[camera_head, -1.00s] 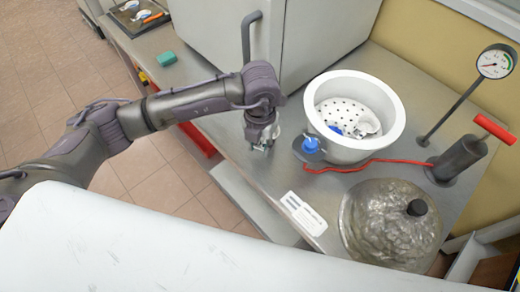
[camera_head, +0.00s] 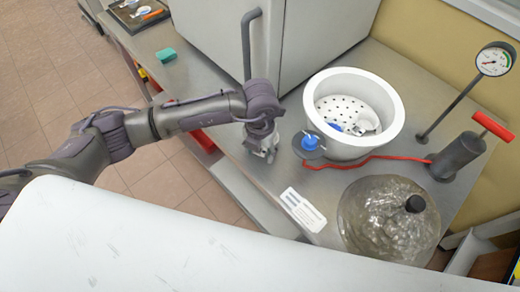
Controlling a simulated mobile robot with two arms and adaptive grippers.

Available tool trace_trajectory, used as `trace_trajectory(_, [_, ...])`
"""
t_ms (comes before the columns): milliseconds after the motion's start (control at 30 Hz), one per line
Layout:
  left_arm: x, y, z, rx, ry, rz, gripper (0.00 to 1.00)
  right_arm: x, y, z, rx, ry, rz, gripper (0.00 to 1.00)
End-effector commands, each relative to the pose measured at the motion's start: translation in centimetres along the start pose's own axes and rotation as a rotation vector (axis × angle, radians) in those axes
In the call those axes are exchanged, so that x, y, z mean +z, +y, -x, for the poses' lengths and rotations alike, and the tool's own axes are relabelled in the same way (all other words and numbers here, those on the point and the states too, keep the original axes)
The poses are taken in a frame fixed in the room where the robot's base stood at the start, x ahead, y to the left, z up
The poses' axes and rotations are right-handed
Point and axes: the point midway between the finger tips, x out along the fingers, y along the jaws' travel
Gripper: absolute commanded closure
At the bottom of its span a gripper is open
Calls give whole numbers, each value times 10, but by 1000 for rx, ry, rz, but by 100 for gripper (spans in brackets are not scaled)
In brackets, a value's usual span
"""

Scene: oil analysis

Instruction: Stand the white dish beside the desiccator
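The desiccator (camera_head: 391,141) is a thick-walled white bowl, open at the top, with a perforated plate inside and a blue valve knob (camera_head: 309,142) at its left. A small white dish (camera_head: 368,121) lies inside on the plate, towards its right side. The glass dome lid (camera_head: 385,222) with a black knob stands on the bench in front of the bowl. My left gripper (camera_head: 265,153) points down over the bench, left of the valve and apart from the bowl. Its finger opening is too small to tell. My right gripper is out of view.
A red hose (camera_head: 372,160) runs from the valve to a hand pump (camera_head: 459,157) at the right, near a pressure gauge (camera_head: 494,62). A grey cabinet (camera_head: 325,35) stands behind. A white label card (camera_head: 303,210) lies near the front edge. A teal block (camera_head: 165,56) sits at the left.

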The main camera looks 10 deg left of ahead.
Motion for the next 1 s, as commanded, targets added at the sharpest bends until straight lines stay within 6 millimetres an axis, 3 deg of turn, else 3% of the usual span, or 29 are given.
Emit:
trace_trajectory(367, [1,0,9,0,-2,0,44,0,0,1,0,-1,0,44])
trace_trajectory(800, [1,0,96,0,-5,-1,44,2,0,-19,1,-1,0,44])
trace_trajectory(1000, [0,0,119,0,-2,0,44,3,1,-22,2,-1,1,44])
